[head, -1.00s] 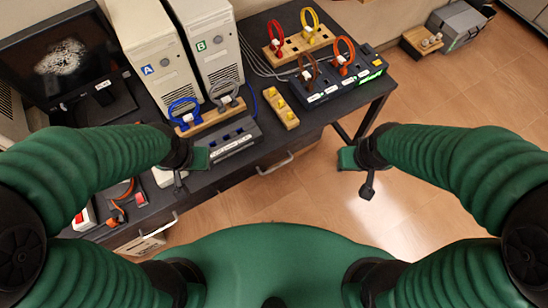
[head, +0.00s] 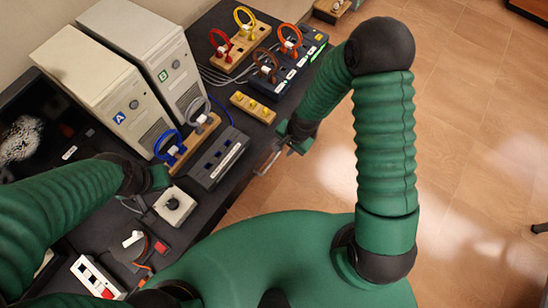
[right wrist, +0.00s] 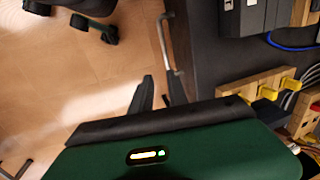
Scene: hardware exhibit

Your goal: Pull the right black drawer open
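The right black drawer shows in the right wrist view as a dark front (right wrist: 201,62) with a metal bar handle (right wrist: 166,42). In the head view the handle (head: 267,162) shows below the table edge, and the drawer front is mostly hidden. My right gripper (right wrist: 160,92) is open, its two fingers apart and pointing toward the handle's near end. I cannot tell whether they touch it. In the head view the right gripper (head: 284,146) is beside the handle. My left gripper (head: 148,190) is over the table near a white box with a black knob (head: 174,206); its finger opening is unclear.
The black table (head: 228,190) holds two computer towers (head: 110,85), a dark socket block (head: 217,157), wooden blocks with coloured cable loops (head: 240,45) and a red-and-white power strip (head: 95,277). Open wooden floor (head: 470,130) lies to the right.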

